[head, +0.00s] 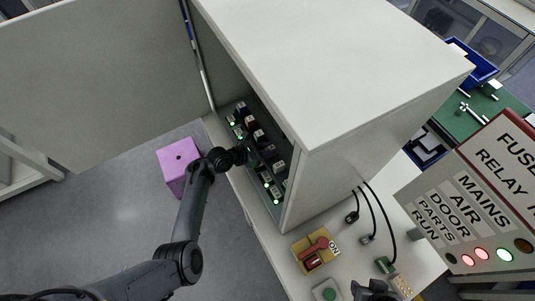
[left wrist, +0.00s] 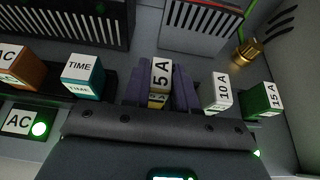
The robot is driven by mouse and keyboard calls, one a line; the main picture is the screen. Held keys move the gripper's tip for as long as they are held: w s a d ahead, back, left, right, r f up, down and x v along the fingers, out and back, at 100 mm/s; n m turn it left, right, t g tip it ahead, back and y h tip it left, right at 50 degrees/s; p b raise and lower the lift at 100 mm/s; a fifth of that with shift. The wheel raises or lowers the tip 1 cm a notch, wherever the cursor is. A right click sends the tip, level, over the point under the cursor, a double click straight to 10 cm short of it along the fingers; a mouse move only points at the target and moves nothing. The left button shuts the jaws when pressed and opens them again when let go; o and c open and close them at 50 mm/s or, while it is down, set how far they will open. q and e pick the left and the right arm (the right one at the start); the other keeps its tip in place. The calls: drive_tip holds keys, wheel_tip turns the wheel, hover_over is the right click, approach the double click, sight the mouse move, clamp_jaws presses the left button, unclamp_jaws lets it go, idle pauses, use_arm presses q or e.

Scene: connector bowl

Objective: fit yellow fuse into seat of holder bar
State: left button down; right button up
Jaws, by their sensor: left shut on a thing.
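The yellow fuse (left wrist: 157,101), with a white face marked 5 A, is between the two dark fingers of my left gripper (left wrist: 160,92) in the left wrist view. The gripper is shut on it. The fuse stands in line with the other blocks along the dark holder bar (left wrist: 113,88). The fingers and wrist hide its lower end, so I cannot tell whether it sits in the seat. In the head view my left gripper (head: 243,156) reaches into the open cabinet and the fuse cannot be made out. A dark part of my right gripper (head: 375,290) shows at the bottom edge; its jaws are unclear.
A white 10 A block (left wrist: 217,92) and green 15 A block (left wrist: 262,99) stand right of the fuse. A teal TIME block (left wrist: 83,76) stands left. The cabinet (head: 345,65) has its door (head: 85,75) open. A purple box (head: 178,166) stands outside.

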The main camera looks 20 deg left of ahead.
use_arm(q)
drive_tip(key=shift+f, duration=0.3)
drive_tip(key=shift+r, duration=0.15)
use_arm(e)
drive_tip(key=shift+f, duration=0.3)
use_arm(q)
drive_tip(key=c, duration=0.9)
unclamp_jaws()
use_arm(e)
drive_tip(key=shift+d, duration=0.1)
